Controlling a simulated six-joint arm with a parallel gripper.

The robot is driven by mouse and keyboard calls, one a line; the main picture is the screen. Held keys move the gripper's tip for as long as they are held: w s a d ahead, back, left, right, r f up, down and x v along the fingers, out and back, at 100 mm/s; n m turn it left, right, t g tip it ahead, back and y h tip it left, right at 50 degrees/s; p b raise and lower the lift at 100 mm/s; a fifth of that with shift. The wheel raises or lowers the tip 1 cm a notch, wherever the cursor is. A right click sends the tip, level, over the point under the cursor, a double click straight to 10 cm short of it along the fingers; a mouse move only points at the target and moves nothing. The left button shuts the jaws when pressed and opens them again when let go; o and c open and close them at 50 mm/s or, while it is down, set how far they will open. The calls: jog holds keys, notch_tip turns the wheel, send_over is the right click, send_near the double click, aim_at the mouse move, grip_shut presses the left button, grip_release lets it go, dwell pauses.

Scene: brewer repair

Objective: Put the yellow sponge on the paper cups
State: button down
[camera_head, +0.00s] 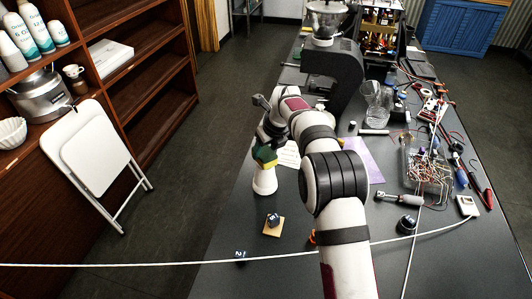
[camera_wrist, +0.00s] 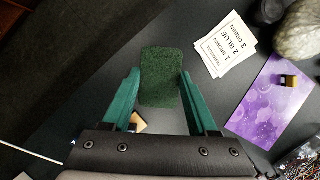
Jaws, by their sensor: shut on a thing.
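The yellow sponge (camera_head: 265,157) has a dark green scouring face. That green face (camera_wrist: 160,75) points up at the wrist camera between my two teal fingers. My gripper (camera_head: 266,149) is shut on the sponge; in the wrist view my gripper (camera_wrist: 160,85) has a finger on each side of it. The white paper cups (camera_head: 264,183) stand upside down on the dark table, directly below the sponge in the head view. I cannot tell whether the sponge touches their top. In the wrist view the cups are hidden.
A small wooden square with a dark knob (camera_head: 273,226) lies in front of the cups. Printed cards (camera_wrist: 223,45) and a purple sheet (camera_wrist: 272,102) lie to the right. A white cable (camera_head: 150,264) crosses the front. The table's left edge is close to the cups.

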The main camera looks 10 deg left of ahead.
jog(key=shift+f, duration=0.65)
jog(key=shift+f, duration=0.15)
jog(key=shift+c, duration=0.9)
grip_release()
jog(key=shift+d, duration=0.1)
jog(key=v, duration=1.2)
jog(key=s+d+r+n+g, duration=0.1)
jog(key=s+d+r+n, duration=0.4)
jog(key=s+d+n, duration=0.5)
jog(key=s+d+f+n, duration=0.2)
jog(key=s+n, duration=0.1)
jog(key=s, duration=0.7)
jog(key=s+d+f+n+g+h, duration=0.1)
jog(key=s+d+f+n, duration=0.1)
jog(key=s, duration=0.8)
jog(key=s+d+f+n+g, duration=0.1)
jog(key=s+d+f+n, duration=0.1)
jog(key=s+n, duration=0.4)
jog(key=s+d, duration=0.1)
jog(key=s, duration=0.3)
jog(key=shift+d+f, duration=0.2)
jog(key=shift+d, duration=0.2)
